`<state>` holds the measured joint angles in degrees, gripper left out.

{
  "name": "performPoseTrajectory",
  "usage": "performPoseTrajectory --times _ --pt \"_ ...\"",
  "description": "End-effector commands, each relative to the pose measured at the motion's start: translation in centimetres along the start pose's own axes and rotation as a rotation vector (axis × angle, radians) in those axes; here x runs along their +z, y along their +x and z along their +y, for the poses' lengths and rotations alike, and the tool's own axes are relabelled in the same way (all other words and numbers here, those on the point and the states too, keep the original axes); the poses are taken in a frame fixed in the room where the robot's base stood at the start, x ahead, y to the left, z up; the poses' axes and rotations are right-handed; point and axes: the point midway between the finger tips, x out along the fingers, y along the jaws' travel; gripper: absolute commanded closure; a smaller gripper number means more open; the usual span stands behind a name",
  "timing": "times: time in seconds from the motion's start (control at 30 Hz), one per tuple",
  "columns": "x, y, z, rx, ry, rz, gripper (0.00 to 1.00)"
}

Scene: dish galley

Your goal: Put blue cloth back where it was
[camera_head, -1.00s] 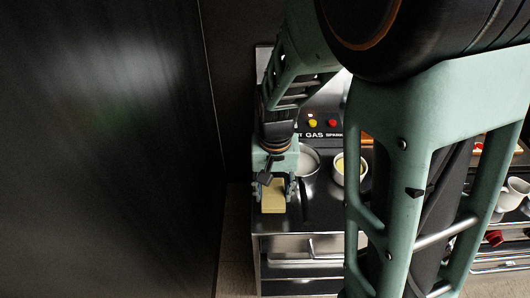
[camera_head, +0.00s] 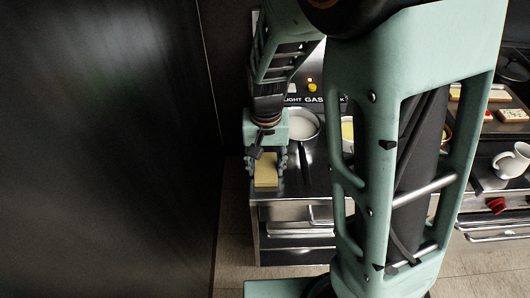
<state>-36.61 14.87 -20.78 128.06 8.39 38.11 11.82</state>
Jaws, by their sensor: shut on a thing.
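I see no blue cloth in the head view. My gripper (camera_head: 267,172) points down at the left front of the counter by the stove (camera_head: 312,182). It is shut on a pale yellow block (camera_head: 265,177), which shows between the fingers. I cannot tell whether the block touches the counter top or hangs just above it. My own arm hides much of the middle and right of the counter.
A pan of white contents (camera_head: 303,124) stands behind my gripper. A partly hidden container with yellow contents (camera_head: 347,131) is to its right. A white mug (camera_head: 512,161) and a tray of flat pieces (camera_head: 490,123) are far right. A dark panel (camera_head: 100,150) fills the left.

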Motion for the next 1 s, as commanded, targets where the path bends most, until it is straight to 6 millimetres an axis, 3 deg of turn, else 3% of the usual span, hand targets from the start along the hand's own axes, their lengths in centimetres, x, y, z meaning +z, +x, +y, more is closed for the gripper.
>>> performPoseTrajectory --times 0.17,0.57,1.0 --pt "0.0 0.1 0.0 0.000 0.000 0.000 0.40" --pt "0.0 -0.8 0.0 -0.001 0.000 0.001 0.40" --pt "-0.1 -9.6 0.0 -0.002 -0.001 0.005 0.40"
